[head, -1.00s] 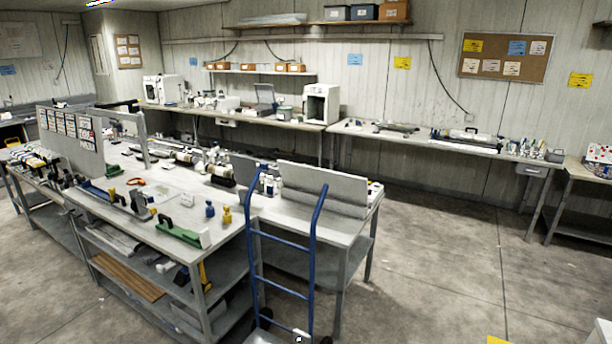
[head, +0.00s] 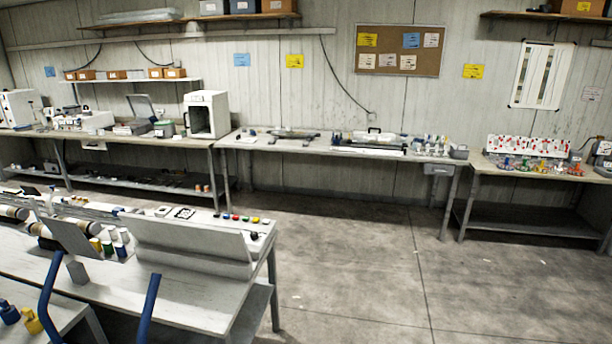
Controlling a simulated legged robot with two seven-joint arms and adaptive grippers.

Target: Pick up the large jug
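I cannot pick out a large jug with certainty. Small bottles with white, green and yellow parts (head: 108,243) stand by a panel on the near bench. A small blue bottle (head: 8,312) and a small yellow one (head: 32,321) stand at the lower left. Several small, colourful containers (head: 525,163) stand on the right bench, too small to tell apart. Neither of my grippers is in view.
The near bench (head: 185,305) fills the lower left, with blue hand truck handles (head: 150,305) in front of it. Long benches, including the middle wall bench (head: 340,150), line the back wall. The concrete floor (head: 400,270) at centre right is clear.

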